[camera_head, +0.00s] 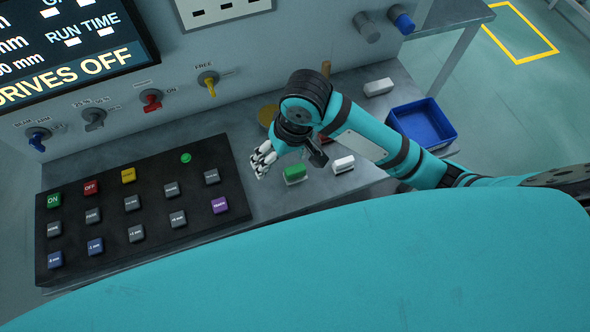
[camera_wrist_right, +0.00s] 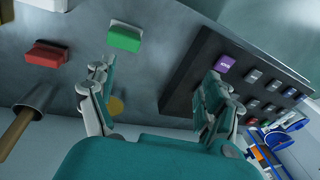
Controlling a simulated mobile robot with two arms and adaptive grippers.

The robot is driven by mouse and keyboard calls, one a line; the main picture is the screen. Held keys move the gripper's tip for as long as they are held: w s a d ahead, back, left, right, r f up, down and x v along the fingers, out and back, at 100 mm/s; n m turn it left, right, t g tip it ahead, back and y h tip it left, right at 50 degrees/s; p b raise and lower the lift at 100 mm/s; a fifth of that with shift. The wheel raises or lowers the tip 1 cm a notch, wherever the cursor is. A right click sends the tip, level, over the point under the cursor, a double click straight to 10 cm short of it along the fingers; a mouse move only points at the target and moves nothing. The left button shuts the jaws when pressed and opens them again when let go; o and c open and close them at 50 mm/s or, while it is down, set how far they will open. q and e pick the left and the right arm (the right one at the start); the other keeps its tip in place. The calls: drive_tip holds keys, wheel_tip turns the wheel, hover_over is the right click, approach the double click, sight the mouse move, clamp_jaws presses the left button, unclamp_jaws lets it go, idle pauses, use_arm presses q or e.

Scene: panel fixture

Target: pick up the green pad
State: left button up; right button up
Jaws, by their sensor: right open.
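The green pad (camera_head: 295,173) lies on the grey bench, just right of the black button panel. It also shows in the right wrist view (camera_wrist_right: 125,37), at the top, beyond the fingers. My right gripper (camera_head: 263,160) is open and empty. In the head view its fingers are left of the green pad and apart from it, near the panel's right edge. In the right wrist view the two fingers (camera_wrist_right: 156,76) are spread wide, with bare bench between them. My left gripper is not in view.
A white pad (camera_head: 343,164) lies right of the green one; another (camera_head: 379,87) lies farther back. A red pad (camera_wrist_right: 45,53) and a wooden handle (camera_wrist_right: 17,130) are nearby. A blue tray (camera_head: 448,141) stands at right. The button panel (camera_head: 110,215) is at left.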

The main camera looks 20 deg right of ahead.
drive_tip(key=w+d+r+m+h, duration=0.1)
drive_tip(key=w+d+r+h, duration=0.1)
drive_tip(key=d+r, duration=0.1)
drive_tip(key=p, duration=0.2)
approach(295, 169)
drive_tip(key=shift+g, duration=0.4)
wheel_tip(295, 169, down, 7)
drive_tip(key=shift+w+a+r, duration=0.15)
drive_tip(key=shift+a+r, duration=0.05)
drive_tip(key=shift+w+d+f+p, duration=0.1)
drive_tip(key=shift+f+p, duration=0.1)
drive_tip(key=shift+f, duration=1.15)
drive_tip(key=shift+w+d+f+p, duration=0.1)
drive_tip(key=shift+w+f+p, duration=0.1)
drive_tip(key=shift+f, duration=1.2)
drive_tip(key=shift+c, duration=0.2)
drive_tip(key=c, duration=1.2)
wheel_tip(295, 169, up, 10)
drive_tip(key=shift+r+b, duration=0.1)
drive_tip(key=shift+b, duration=0.5)
drive_tip(key=shift+c, duration=0.2)
